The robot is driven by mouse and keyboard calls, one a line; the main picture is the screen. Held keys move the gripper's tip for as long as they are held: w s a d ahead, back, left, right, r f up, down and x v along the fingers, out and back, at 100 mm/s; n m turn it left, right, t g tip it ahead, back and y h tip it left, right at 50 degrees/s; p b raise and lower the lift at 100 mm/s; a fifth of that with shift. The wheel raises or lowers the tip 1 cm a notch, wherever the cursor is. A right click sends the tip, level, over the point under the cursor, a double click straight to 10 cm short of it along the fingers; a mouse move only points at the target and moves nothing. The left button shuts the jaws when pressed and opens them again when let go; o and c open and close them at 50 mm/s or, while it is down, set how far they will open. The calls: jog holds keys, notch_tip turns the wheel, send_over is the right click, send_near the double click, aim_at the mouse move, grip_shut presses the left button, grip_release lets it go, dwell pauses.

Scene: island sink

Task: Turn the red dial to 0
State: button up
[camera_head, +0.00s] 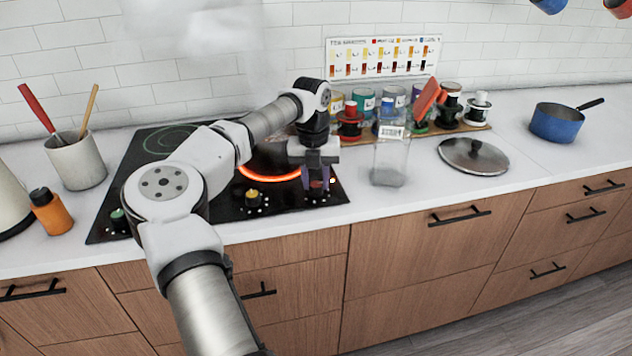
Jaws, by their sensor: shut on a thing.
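The red dial (317,185) is at the right front of the black cooktop (225,215). My gripper (318,184) points down over it with its purplish fingers shut around the dial, which they largely hide. The dial's marks and its setting are too small to read. A small orange light shows just right of the dial. The burner ring (268,174) behind my gripper glows orange-red. A yellow dial (252,196) and a green dial (118,217) sit further left along the cooktop's front.
A clear jar (390,160) stands close to the right of my gripper. A pan lid (473,156) and a blue pot (558,122) are further right. Several colored canisters line the back. A utensil crock (76,162) and an orange bottle (54,214) stand left.

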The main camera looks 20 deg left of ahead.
aim_at(315, 186)
jog(key=n+b, duration=0.1)
jog(key=n, duration=0.3)
jog(key=shift+s+a+n+b, duration=0.1)
jog(key=shift+n+b, duration=0.2)
jog(key=n+b, duration=0.1)
jog(key=n, duration=0.2)
jog(key=shift+n, duration=0.3)
jog(key=n+b, duration=0.2)
jog(key=n, duration=0.2)
jog(key=shift+s+n+b, duration=0.1)
jog(key=shift+n+b, duration=0.5)
jog(key=shift+n, duration=1.3)
jog(key=o, duration=1)
jog(key=shift+r, duration=0.1)
jog(key=r, duration=1.3)
jog(key=shift+s+r+b, duration=0.3)
jog(key=shift+r, duration=0.05)
